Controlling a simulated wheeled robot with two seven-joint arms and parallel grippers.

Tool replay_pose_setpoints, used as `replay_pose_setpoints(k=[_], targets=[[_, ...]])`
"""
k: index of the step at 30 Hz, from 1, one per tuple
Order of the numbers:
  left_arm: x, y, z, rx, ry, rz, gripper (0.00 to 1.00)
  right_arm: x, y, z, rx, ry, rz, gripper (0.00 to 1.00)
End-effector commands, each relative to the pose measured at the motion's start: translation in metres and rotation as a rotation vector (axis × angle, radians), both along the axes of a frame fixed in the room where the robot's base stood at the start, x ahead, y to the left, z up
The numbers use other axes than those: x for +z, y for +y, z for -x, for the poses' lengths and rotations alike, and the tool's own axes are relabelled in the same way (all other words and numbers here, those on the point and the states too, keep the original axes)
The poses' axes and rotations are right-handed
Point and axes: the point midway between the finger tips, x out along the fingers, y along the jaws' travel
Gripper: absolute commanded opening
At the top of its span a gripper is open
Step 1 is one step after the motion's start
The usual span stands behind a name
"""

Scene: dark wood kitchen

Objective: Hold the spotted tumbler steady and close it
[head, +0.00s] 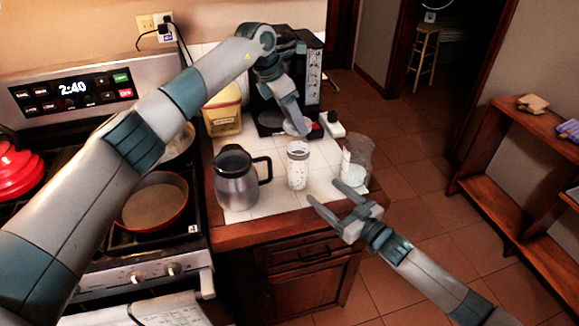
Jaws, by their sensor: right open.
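The white spotted tumbler (298,170) stands upright on the tiled counter between a steel jug and a clear container. My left gripper (296,125) points down behind and above the tumbler, in front of the coffee machine. A pale rounded piece shows at its tips, and I cannot tell whether this is a lid held in the jaws. My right gripper (327,199) is open and empty. It is at the counter's front edge, to the right of and nearer than the tumbler, with its fingers pointing left and apart from it.
The steel jug (237,180) stands left of the tumbler and the clear container (358,158) right of it. A black coffee machine (285,75) and a yellow canister (223,112) are behind. The stove with a pan (153,203) is at left.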

Motion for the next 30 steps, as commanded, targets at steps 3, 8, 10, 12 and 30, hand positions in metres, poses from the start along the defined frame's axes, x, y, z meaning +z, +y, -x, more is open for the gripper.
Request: replay_pose_setpoints(k=[3,8,10,12,30], targets=[[0.0,-0.001,0.0,-0.001,-0.001,0.001,0.39,0.0,0.0,0.0,0.0,0.0,0.0,0.69],[0.0,-0.001,0.0,-0.001,-0.001,0.001,0.39,0.0,0.0,0.0,0.0,0.0,0.0,0.69],[0.0,-0.001,0.0,-0.001,-0.001,0.001,0.39,0.0,0.0,0.0,0.0,0.0,0.0,0.69],[0.0,-0.001,0.0,-0.001,0.0,0.0,0.39,0.0,0.0,0.0,0.0,0.0,0.0,0.69],[0.0,-0.001,0.0,-0.001,0.0,0.0,0.39,0.0,0.04,-0.047,0.0,-0.001,-0.001,0.69]])
